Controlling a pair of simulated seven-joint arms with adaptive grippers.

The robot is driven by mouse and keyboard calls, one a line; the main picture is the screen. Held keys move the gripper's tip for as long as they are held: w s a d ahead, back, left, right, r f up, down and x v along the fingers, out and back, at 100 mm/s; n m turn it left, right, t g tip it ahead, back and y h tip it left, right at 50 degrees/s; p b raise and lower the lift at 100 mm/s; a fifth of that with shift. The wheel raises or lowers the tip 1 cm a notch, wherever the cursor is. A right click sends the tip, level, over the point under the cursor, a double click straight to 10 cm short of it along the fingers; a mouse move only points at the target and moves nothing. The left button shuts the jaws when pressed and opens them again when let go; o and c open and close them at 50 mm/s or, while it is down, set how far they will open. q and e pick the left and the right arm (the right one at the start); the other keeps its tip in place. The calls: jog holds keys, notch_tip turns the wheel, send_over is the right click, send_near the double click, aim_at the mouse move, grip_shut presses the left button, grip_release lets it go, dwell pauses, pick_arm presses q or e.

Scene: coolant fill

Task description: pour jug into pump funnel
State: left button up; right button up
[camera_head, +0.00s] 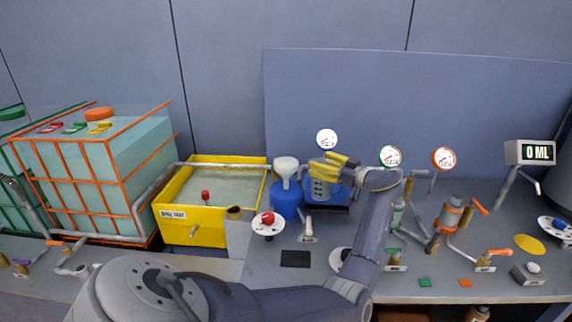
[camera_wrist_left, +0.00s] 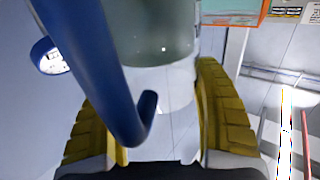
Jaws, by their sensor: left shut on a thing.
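My left gripper (camera_head: 330,168) reaches in from the right side of its forearm, its yellow fingers at the top of a grey-blue vessel, which I take as the jug (camera_head: 319,189). In the left wrist view the yellow fingers (camera_wrist_left: 160,125) stand on either side of a clear body (camera_wrist_left: 155,35) with a blue hooked handle (camera_wrist_left: 95,65). The gripper is shut on this jug. A white funnel (camera_head: 286,164) sits on a blue body (camera_head: 286,202), just left of the jug. How full the jug is, I cannot tell. My right gripper is not in view.
A yellow open tank (camera_head: 187,225) and a large orange-framed tank (camera_head: 100,185) stand to the left. Gauges (camera_head: 327,139), pipes and valves (camera_head: 452,212) crowd the right. A display (camera_head: 530,152) reads 0 ML. A black pad (camera_head: 295,258) lies on the bench front.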

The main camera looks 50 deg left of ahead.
aim_at(313, 160)
pick_arm(q)
jog(key=shift+s+a+f+n+h, duration=0.1)
jog(key=shift+s+a+f+h, duration=0.05)
jog(key=shift+a+h, duration=0.4)
jog(key=shift+s+a+f+n+h, duration=0.1)
jog(key=shift+s+a+h, duration=0.05)
jog(key=shift+a+h, duration=0.35)
jog(key=shift+s+a+f+n+h, duration=0.1)
jog(key=shift+s+a+f+h, duration=0.05)
jog(key=shift+a+h, duration=0.4)
jog(key=shift+s+a+r+t+h+p, duration=0.15)
jog(key=shift+a+r+t+h, duration=0.05)
jog(key=shift+a+h, duration=0.3)
jog(key=shift+s+a+r+t+h+p, duration=0.1)
jog(key=shift+a+r+t+h+p, duration=0.1)
jog(key=shift+a+h, duration=0.3)
jog(key=shift+s+a+r+h+p, duration=0.2)
jog(key=shift+a+r+h+p, duration=0.05)
jog(key=shift+a+h+p, duration=0.45)
jog(key=shift+s+a+r+n+t+h+p, duration=0.15)
jog(key=shift+a+r+t+h+p, duration=0.15)
jog(key=shift+h+p, duration=0.4)
jog(key=shift+s+a+r+n+t+h+p, duration=0.1)
jog(key=shift+a+r+n+t+h+p, duration=0.2)
jog(key=shift+h+p, duration=0.4)
dwell(0.4)
jog(key=shift+a+h+p, duration=0.3)
jog(key=shift+h+p, duration=0.5)
jog(key=shift+p, duration=0.05)
dwell(1.1)
